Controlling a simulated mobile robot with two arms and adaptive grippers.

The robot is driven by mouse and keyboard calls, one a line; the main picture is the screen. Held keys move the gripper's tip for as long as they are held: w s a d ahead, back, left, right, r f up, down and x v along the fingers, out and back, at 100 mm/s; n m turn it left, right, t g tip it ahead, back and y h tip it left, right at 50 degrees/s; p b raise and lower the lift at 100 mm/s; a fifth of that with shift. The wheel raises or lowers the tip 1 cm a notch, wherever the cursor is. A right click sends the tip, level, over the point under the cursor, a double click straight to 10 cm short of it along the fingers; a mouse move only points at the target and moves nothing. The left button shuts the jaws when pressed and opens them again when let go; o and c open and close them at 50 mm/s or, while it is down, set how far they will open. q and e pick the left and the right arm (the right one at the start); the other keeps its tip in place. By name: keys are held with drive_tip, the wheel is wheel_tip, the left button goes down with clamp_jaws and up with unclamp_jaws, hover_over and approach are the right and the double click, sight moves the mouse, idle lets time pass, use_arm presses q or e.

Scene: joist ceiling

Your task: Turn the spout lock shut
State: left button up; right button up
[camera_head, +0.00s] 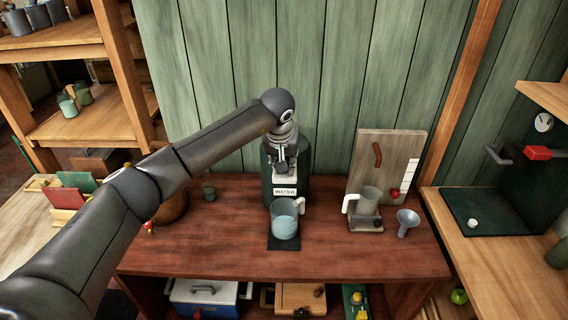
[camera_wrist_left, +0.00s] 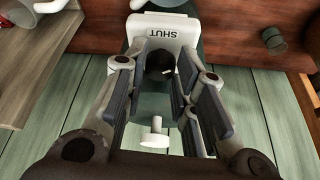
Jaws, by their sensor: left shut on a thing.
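A dark green water dispenser (camera_head: 305,165) with a WATER label stands at the back of the reddish wooden table. My left gripper (camera_head: 283,157) is at the dispenser's upper front. In the left wrist view, the dark round spout lock (camera_wrist_left: 160,64), with a small white mark, sits between the fingers of my left gripper (camera_wrist_left: 160,78), which is shut on it. A white plate reading SHUT (camera_wrist_left: 163,28) is beside the lock, upside down. My right gripper is out of view.
The front of the table (camera_head: 220,245) is clear.

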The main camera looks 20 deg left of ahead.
use_arm(q)
drive_tip(key=shift+d+n+y+b, duration=0.1)
drive_tip(key=shift+n+y+b, duration=0.4)
drive_tip(key=shift+n, duration=0.6)
drive_tip(key=shift+w+n+y+b, duration=0.1)
drive_tip(key=shift+n+y+b, duration=0.35)
drive_tip(key=shift+n, duration=0.75)
drive_tip(key=o, duration=1)
drive_tip(key=shift+d+r, duration=0.1)
drive_tip(key=shift+r, duration=0.05)
drive_tip(key=v, duration=1.1)
drive_tip(key=shift+r, duration=0.5)
drive_tip(key=shift+w, duration=0.1)
